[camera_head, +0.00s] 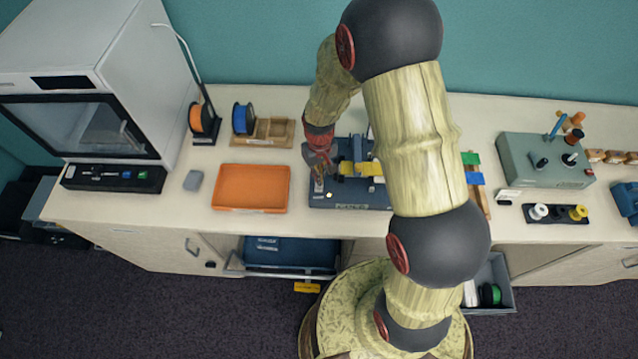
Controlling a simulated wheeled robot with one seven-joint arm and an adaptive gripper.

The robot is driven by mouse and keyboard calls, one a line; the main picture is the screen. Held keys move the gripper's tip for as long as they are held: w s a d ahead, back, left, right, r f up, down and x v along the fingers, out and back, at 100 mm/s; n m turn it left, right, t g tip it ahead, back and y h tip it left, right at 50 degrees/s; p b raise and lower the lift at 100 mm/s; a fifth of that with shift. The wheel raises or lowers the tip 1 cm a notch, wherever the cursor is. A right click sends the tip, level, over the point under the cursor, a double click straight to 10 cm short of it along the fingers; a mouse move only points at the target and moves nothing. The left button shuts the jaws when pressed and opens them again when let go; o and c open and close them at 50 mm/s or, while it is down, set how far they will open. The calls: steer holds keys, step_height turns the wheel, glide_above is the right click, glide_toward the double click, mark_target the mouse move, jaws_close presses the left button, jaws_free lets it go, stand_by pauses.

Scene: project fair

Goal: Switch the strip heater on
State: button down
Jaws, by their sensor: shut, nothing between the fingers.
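A low dark blue-grey bench device (348,198), which looks like the strip heater, stands on the counter at the middle. It has a label plate on its front edge and a yellow piece (358,169) across its top. A small pale spot, perhaps a knob or lamp (329,195), shows at its front left. My gripper (318,186) points down over the device's left end, shut and empty. I cannot tell whether it touches the device. My arm hides the device's right part, and its switch is not clear to see.
An orange tray (251,188) lies left of the device. A white 3D printer (90,90) stands at far left, with filament spools (243,118) behind the tray. A grey-green control box (545,160) stands at right. Open drawers show below the counter's front edge.

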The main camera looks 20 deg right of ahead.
steer(key=shift+r+p, duration=1.75)
steer(key=shift+r, duration=1.3)
steer(key=s+r+m+t+b, duration=0.1)
steer(key=s+r+t+b, duration=0.4)
steer(key=s+r+b, duration=1.1)
steer(key=s+r, duration=0.1)
steer(key=s, duration=0.2)
steer(key=shift+s+t+b, duration=0.3)
steer(key=shift+b, duration=0.05)
steer(key=shift+w+r, duration=0.1)
steer(key=shift+r, duration=0.1)
